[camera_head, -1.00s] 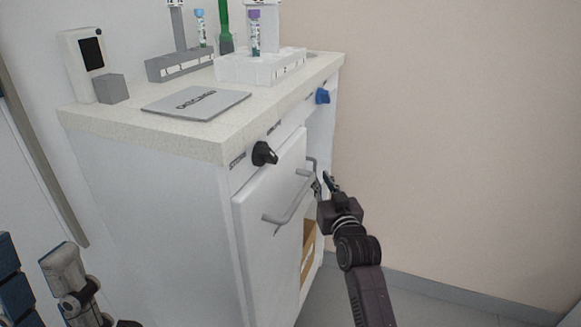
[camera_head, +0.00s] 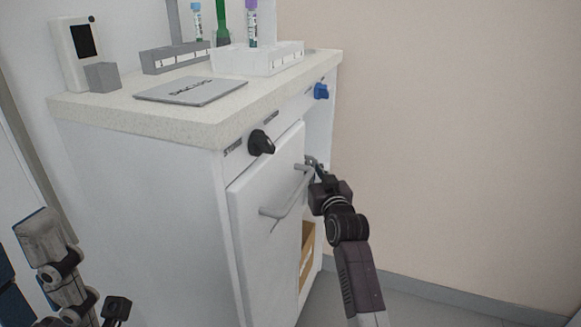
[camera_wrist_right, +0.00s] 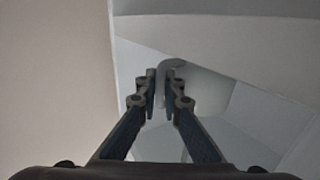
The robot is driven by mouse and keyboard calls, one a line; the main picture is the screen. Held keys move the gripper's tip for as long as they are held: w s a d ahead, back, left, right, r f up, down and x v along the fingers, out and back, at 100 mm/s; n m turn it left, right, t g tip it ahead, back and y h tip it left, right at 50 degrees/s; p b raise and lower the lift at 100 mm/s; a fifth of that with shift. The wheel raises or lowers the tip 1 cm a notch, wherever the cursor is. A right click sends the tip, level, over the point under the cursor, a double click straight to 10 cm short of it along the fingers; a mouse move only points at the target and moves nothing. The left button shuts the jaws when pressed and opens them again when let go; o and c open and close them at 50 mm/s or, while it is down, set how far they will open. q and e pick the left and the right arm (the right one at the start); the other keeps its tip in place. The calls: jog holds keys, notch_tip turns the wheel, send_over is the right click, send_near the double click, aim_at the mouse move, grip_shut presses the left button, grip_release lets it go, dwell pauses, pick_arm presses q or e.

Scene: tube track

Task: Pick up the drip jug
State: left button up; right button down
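I cannot make out a whole drip jug in either view. My right gripper (camera_head: 316,172) is at the cabinet's right side, just beyond the door's edge. In the right wrist view its fingers (camera_wrist_right: 161,85) stand close together on both sides of a grey curved bar (camera_wrist_right: 172,64), with little or no gap. The bar looks like a handle; I cannot tell what it belongs to. A grey curved piece (camera_head: 311,160) also shows by the fingertips in the head view. My left gripper (camera_head: 116,309) is partly seen at the bottom left, its fingers unclear.
A white cabinet door (camera_head: 262,195) with a long grey handle (camera_head: 285,197) stands left of my right arm. Black (camera_head: 261,143) and blue (camera_head: 321,91) knobs stick out above. A cardboard box (camera_head: 307,250) sits low inside. The worktop (camera_head: 215,122) carries racks and tubes.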

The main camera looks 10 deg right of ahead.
jog(key=shift+r+p, duration=0.25)
jog(key=shift+p, duration=0.15)
